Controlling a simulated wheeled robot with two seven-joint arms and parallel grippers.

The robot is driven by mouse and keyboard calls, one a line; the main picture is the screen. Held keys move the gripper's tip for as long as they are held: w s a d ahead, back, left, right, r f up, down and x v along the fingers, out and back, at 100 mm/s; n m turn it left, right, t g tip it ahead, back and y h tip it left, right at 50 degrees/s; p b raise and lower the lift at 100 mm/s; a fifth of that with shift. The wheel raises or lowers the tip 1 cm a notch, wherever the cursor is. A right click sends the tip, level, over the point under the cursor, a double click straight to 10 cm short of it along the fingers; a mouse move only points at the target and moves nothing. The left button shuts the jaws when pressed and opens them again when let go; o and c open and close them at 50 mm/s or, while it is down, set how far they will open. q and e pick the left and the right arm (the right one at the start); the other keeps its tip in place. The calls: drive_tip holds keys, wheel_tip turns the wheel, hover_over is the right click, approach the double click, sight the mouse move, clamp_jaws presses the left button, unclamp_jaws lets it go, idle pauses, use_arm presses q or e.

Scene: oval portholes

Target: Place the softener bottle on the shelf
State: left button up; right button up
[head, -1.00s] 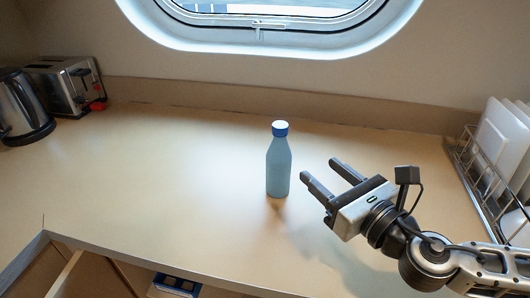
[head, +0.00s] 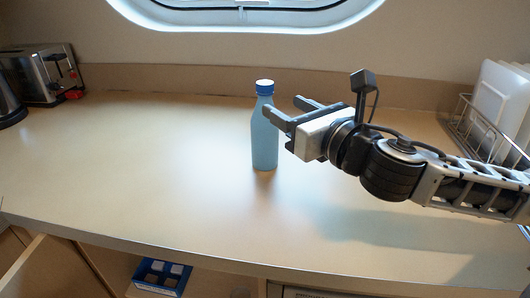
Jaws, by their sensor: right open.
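A light blue bottle with a dark blue cap (head: 264,140), which looks like the softener bottle, stands upright on the counter below the porthole. My right gripper (head: 281,111) is open, its fingers pointing left at the upper part of the bottle. The near finger overlaps the bottle's shoulder in the picture; I cannot tell whether it touches. My left gripper is not in view. Below the counter's front edge, the cabinet opening shows a shelf surface (head: 205,284), only partly visible.
A toaster (head: 42,75) and part of a kettle (head: 8,105) stand at the left. A wire dish rack with white plates (head: 500,105) is at the right. A blue box with compartments (head: 160,277) sits below the counter.

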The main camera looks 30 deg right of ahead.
sight(269, 99)
drive_tip(key=shift+w+r+p, duration=0.25)
drive_tip(key=shift+w+p, duration=0.35)
drive_tip(key=shift+w, duration=0.15)
drive_tip(key=shift+w+a+f, duration=0.15)
drive_tip(key=shift+w+f, duration=0.1)
drive_tip(key=shift+w, duration=0.55)
drive_tip(key=shift+w+a+f, duration=0.15)
drive_tip(key=shift+w, duration=1.05)
drive_tip(key=shift+w+a+f, duration=0.1)
drive_tip(key=shift+w, duration=1.05)
clamp_jaws()
drive_tip(key=shift+r, duration=0.1)
